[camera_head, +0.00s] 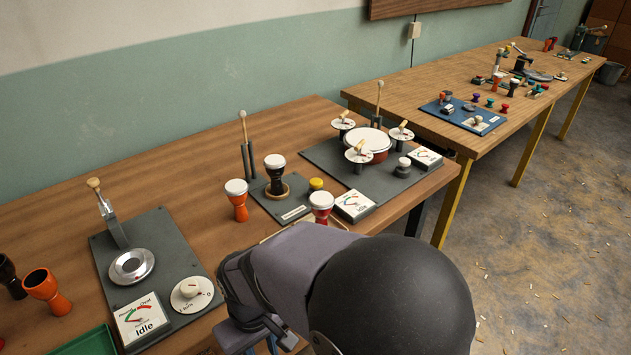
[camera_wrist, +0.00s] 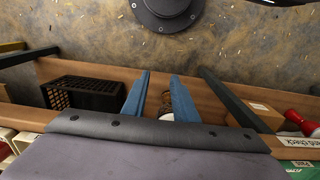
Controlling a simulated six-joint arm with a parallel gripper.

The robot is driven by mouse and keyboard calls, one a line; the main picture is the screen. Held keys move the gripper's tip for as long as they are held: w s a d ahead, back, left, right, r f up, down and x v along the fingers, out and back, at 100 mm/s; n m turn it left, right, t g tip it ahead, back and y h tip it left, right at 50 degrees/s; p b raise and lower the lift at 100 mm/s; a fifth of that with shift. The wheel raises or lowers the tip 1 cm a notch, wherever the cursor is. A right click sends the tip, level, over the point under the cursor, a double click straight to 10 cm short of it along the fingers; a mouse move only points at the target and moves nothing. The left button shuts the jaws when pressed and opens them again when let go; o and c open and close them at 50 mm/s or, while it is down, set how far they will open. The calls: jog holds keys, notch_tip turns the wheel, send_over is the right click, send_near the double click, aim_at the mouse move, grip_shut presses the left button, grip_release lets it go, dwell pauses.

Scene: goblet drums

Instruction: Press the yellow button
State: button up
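The yellow button (camera_head: 316,184) is a small round cap on the dark grey board (camera_head: 272,200) in the middle of the near table in the head view. It stands just behind a red goblet drum with a white head (camera_head: 321,205) and right of a black drum with a white head (camera_head: 275,175). My gripper (camera_wrist: 160,95) shows two blue fingers apart in the wrist view, with nothing held between them. The wrist view points toward the table edge and floor, and the button cannot be made out there. In the head view my arm is in the foreground, in front of the button.
A tall beater stand (camera_head: 246,145) rises left of the button. An Idle gauge box (camera_head: 355,206) sits to its right. An orange white-topped drum (camera_head: 238,200) is left of the board.

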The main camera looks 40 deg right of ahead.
grip_shut()
dwell(1.4)
